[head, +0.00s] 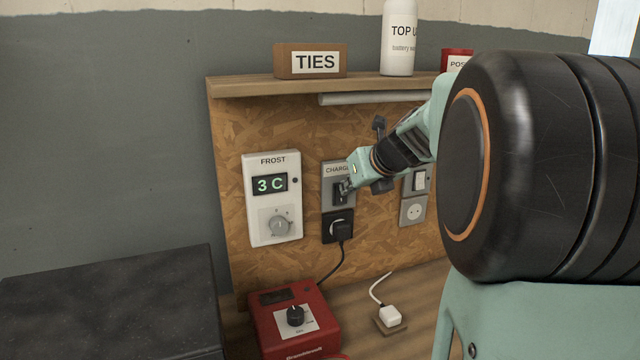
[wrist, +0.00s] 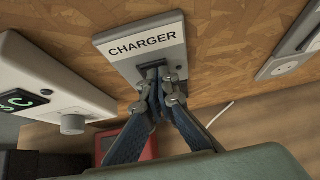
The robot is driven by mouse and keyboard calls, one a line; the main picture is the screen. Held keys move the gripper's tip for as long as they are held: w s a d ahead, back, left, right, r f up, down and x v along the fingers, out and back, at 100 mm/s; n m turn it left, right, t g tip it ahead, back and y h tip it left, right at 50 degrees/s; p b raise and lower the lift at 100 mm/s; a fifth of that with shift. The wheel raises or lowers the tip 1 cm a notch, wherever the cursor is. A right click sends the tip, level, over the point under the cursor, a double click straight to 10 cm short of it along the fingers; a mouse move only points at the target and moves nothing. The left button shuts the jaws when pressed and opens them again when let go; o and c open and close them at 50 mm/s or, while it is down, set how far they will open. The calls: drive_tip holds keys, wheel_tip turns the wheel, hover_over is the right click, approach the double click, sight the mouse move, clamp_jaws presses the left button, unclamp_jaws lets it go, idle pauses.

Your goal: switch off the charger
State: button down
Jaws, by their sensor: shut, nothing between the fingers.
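The charger switch plate (head: 328,196) is grey with a label reading CHARGER and is fixed to the chipboard panel. It also shows in the wrist view (wrist: 118,62). Its dark switch (wrist: 152,70) is partly hidden behind my fingertips, so its position cannot be told. My gripper (head: 345,188) is shut and empty, with its fingertips (wrist: 160,88) at the switch, touching or very close to it. Below the plate is a black socket (head: 328,231) with a black plug in it. The plug's cord runs down to the red charger box (head: 295,322) on the bench.
A FROST thermostat (head: 261,197) reading 3 C is left of the charger plate. Another switch and socket (head: 413,210) are to its right. A shelf (head: 270,88) above holds a TIES box and a bottle. A white plug (head: 390,315) lies on the bench.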

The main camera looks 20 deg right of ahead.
drive_tip(key=shift+r+p, duration=0.8)
drive_tip(key=shift+p, duration=0.15)
drive_tip(key=shift+s, duration=0.1)
